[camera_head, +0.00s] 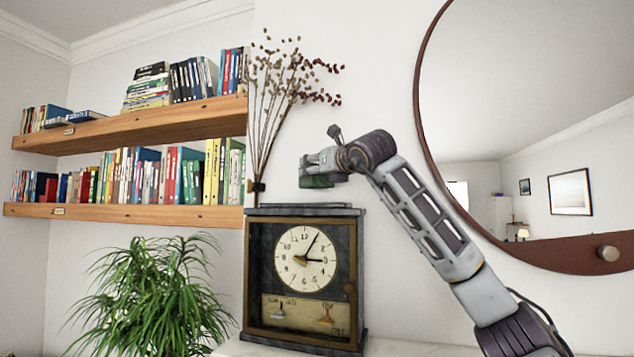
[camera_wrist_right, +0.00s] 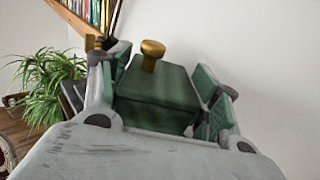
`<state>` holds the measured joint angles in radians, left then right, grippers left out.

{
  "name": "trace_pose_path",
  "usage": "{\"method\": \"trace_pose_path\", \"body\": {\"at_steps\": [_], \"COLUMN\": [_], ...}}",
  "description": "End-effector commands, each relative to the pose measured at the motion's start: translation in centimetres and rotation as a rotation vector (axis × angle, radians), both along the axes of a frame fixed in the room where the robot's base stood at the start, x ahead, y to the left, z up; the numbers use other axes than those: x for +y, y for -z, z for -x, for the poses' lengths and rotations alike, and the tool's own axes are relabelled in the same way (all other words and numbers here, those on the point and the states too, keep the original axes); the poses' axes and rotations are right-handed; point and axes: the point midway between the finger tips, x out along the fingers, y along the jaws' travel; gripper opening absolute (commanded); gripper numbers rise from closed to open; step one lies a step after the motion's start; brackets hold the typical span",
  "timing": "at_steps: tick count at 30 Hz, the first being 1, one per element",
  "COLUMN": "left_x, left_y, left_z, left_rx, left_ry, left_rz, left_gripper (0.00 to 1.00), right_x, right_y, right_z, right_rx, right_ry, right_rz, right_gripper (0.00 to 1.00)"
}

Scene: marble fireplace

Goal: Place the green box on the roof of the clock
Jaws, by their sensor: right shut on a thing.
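The green box (camera_head: 316,181) is held by my right gripper (camera_head: 318,164) in the head view, in the air above the clock roof (camera_head: 305,210). A gap shows between the box and the roof in that view. The right wrist view shows the green box (camera_wrist_right: 155,90) between the gripper's two fingers, with a brass knob (camera_wrist_right: 152,54) on it. The dark clock (camera_head: 305,275) stands upright on the white mantel, its round face toward me. My left gripper is not in view.
Dried stems (camera_head: 272,110) rise behind the clock's left side. A round mirror (camera_head: 540,120) hangs to the right, behind my right arm. Bookshelves (camera_head: 130,127) are on the left wall above a green plant (camera_head: 155,295).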

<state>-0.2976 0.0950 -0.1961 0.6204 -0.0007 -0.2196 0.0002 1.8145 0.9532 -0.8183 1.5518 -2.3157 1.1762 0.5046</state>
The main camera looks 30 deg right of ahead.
Motion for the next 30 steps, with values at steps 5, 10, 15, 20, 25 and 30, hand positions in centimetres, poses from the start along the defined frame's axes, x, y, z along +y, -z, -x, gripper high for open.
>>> {"method": "trace_pose_path", "body": {"at_steps": [5, 10, 15, 20, 25, 30], "left_x": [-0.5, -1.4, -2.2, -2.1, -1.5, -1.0], "left_y": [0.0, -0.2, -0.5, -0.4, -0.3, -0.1], "left_z": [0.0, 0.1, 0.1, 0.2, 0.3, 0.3], "left_rx": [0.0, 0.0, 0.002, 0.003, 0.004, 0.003], "left_ry": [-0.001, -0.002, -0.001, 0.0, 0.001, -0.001], "left_rz": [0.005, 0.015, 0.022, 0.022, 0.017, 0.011], "left_gripper": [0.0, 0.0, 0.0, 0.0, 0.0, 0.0], "right_x": [-0.1, -0.2, -0.3, -0.3, -0.3, -0.3], "right_y": [1.5, 2.9, 3.4, 3.5, 3.5, 3.8], "right_z": [0.0, 0.0, -0.2, -0.2, -0.2, -0.2], "right_rx": [-0.001, 0.0, -0.001, -0.001, -0.001, -0.001], "right_ry": [0.001, 0.001, 0.0, 0.0, 0.0, 0.0], "right_rz": [0.003, 0.001, 0.001, 0.001, 0.001, 0.001], "right_gripper": [0.3, 0.3, 0.3, 0.3, 0.3, 0.3]}}
